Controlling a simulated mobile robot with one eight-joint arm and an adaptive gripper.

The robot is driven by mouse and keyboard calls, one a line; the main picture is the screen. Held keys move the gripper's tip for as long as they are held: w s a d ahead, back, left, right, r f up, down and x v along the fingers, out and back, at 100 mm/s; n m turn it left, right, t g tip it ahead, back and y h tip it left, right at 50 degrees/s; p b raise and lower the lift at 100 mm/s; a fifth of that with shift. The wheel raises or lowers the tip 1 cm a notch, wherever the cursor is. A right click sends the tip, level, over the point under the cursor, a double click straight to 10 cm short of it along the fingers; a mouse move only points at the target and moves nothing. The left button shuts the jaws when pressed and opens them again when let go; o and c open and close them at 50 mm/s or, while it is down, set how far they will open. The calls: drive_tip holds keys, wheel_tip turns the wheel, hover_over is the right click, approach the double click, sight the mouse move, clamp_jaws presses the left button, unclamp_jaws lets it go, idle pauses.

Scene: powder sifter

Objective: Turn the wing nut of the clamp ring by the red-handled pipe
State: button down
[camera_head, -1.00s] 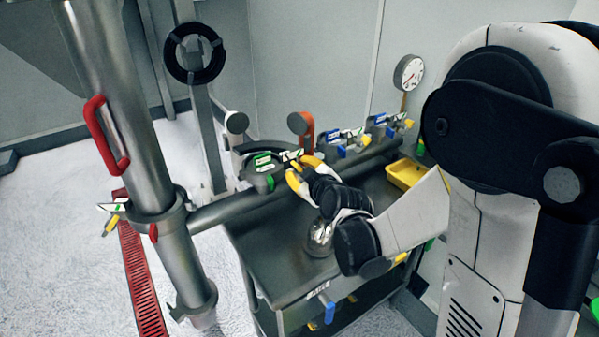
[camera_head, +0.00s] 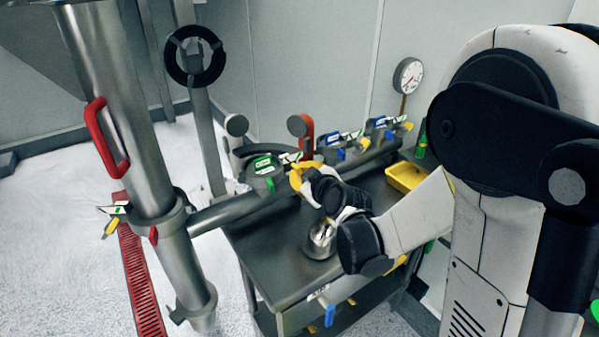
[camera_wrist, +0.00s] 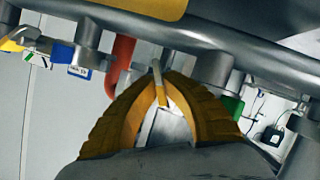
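My gripper (camera_head: 300,174) has yellow fingers and is at the pipework above the grey cart. In the wrist view its fingers (camera_wrist: 163,80) curve together around a small yellow piece, which looks like a wing nut (camera_wrist: 158,84). A pale flat part shows between the fingers. In the head view the fingers largely hide this piece, beside a green-and-white tag (camera_head: 264,163). A red handle (camera_head: 307,128) stands just behind and also shows in the wrist view (camera_wrist: 121,62). At left, a steel pipe (camera_head: 125,110) with a red handle (camera_head: 105,140) carries a clamp ring (camera_head: 168,222) with a yellow part (camera_head: 110,228).
Blue-tagged valves (camera_head: 348,140) line the pipe to the right of my gripper. A yellow tray (camera_head: 405,177) and a shiny round vessel (camera_head: 320,240) are on the cart (camera_head: 265,255). A black handwheel (camera_head: 194,57) and a gauge (camera_head: 408,75) stand behind.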

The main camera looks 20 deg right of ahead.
drive_tip(key=shift+d+m+g+y, duration=0.15)
drive_tip(key=shift+m+y, duration=0.15)
drive_tip(key=shift+m, duration=0.3)
drive_tip(key=shift+m+g+y, duration=0.15)
drive_tip(key=shift+m+y, duration=0.15)
drive_tip(key=shift+m, duration=0.3)
drive_tip(key=shift+m+g+y, duration=0.3)
drive_tip(key=shift+m+y, duration=0.6)
drive_tip(key=shift+m, duration=0.3)
drive_tip(key=shift+w+d+m+y+b, duration=0.1)
drive_tip(key=shift+d+m+y+b, duration=0.05)
drive_tip(key=shift+m+y+b, duration=0.9)
drive_tip(key=shift+f+m+y, duration=0.1)
drive_tip(key=shift+m+y, duration=0.45)
drive_tip(key=shift+m, duration=0.7)
drive_tip(key=shift+b, duration=0.3)
drive_tip(key=c, duration=1.6)
unclamp_jaws()
drive_tip(key=shift+o, duration=0.2)
